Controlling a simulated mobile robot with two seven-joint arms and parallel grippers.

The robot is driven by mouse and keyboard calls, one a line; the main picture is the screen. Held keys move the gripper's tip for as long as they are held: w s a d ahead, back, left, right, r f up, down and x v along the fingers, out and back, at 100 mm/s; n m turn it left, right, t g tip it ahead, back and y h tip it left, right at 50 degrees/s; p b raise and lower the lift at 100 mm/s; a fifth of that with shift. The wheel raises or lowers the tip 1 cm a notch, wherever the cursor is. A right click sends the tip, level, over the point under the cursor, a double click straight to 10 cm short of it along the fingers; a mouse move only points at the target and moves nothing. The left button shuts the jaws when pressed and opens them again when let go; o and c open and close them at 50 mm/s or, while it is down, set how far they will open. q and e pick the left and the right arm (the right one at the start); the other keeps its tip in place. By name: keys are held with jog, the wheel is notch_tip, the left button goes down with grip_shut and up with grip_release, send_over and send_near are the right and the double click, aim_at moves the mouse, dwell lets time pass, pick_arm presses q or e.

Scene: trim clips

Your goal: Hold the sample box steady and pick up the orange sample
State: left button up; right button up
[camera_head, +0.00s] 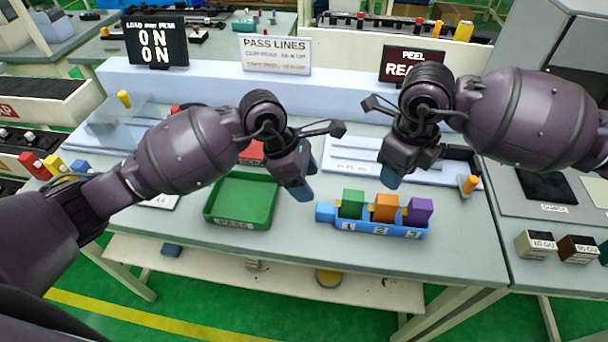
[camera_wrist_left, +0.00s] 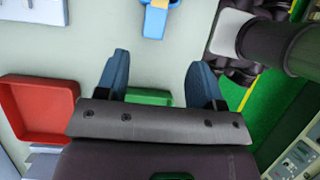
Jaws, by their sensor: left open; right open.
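The blue sample box (camera_head: 395,232) sits near the front edge of the table, with a blue tab (camera_head: 325,212) at its left end. Its slots are marked 1, 2 and 3. The green sample (camera_head: 352,203) is in 1, the orange sample (camera_head: 385,207) in 2, the purple sample (camera_head: 420,210) in 3. The box's tab end shows at the top of the left wrist view (camera_wrist_left: 155,20). My left gripper (camera_head: 301,186) is open and empty, left of and behind the box. My right gripper (camera_head: 392,178) is open, above and behind the orange sample.
A green tray (camera_head: 214,213) stands left of the box. A red tray (camera_head: 250,152) is partly hidden behind my left gripper; it shows in the left wrist view (camera_wrist_left: 38,138). A white fixture (camera_head: 350,167) lies behind the box, with an orange peg (camera_head: 470,184) at right.

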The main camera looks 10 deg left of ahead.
aim_at(322, 207)
pick_arm(q)
jog(key=shift+y, duration=0.4)
jog(key=x, duration=1)
jog(key=shift+w+f, duration=0.3)
jog(key=shift+f, duration=0.05)
jog(key=shift+c, duration=0.4)
jog(key=c, duration=0.9)
jog(key=shift+c, duration=0.2)
pick_arm(e)
jog(key=shift+o, duration=0.4)
